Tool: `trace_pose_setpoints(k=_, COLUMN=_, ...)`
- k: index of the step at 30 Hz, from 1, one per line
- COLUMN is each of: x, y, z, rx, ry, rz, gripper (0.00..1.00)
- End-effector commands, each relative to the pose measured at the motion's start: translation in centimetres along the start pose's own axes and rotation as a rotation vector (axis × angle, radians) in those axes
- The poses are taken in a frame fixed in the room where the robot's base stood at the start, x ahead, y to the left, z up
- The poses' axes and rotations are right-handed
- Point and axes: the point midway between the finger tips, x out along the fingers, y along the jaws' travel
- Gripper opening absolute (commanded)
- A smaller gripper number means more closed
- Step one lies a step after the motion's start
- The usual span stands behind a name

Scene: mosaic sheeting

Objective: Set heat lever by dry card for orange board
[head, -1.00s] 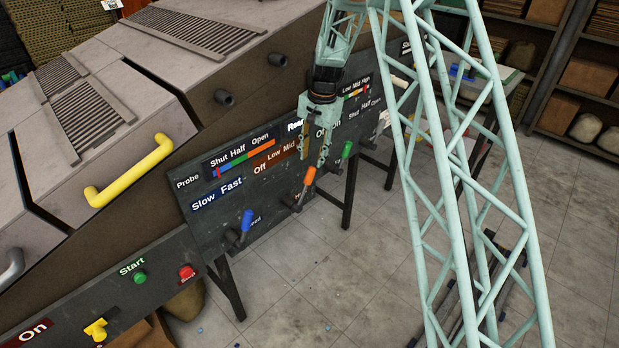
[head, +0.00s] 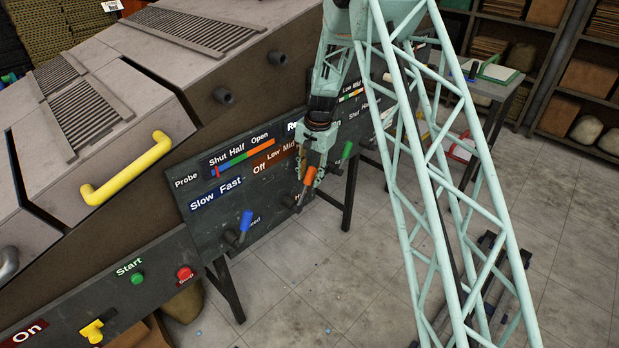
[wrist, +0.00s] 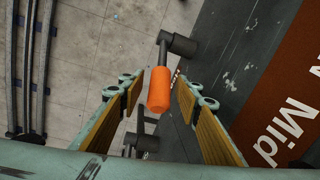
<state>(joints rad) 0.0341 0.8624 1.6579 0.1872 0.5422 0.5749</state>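The heat lever has an orange handle (head: 309,175) on the dark control panel, below the brown strip reading Off, Low, Mid (head: 273,158). In the wrist view its orange grip (wrist: 159,89) stands between my two fingers, with a gap on each side. My gripper (head: 309,172) is open around the lever; in the wrist view its yellow-padded fingers (wrist: 158,100) are apart. The right end of the strip is hidden behind my gripper; part of it shows in the wrist view with the word Mid. I cannot make out a dry card or an orange board.
A blue speed lever (head: 246,221) stands to the left under Slow and Fast, and a green lever (head: 347,150) close to the right. A yellow handle (head: 126,171) is on the machine cover. Start (head: 137,278) and red (head: 185,273) buttons sit lower left.

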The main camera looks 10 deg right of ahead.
Motion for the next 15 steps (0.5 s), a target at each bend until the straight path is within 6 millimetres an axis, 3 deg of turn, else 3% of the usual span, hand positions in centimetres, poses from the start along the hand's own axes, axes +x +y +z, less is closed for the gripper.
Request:
trace_pose_setpoints(k=8, x=0.07, y=-0.01, z=0.00, rx=0.000, ry=0.000, rz=0.000, gripper=0.31)
trace_pose_setpoints(k=15, x=0.07, y=-0.01, z=0.00, rx=0.000, ry=0.000, rz=0.000, gripper=0.11)
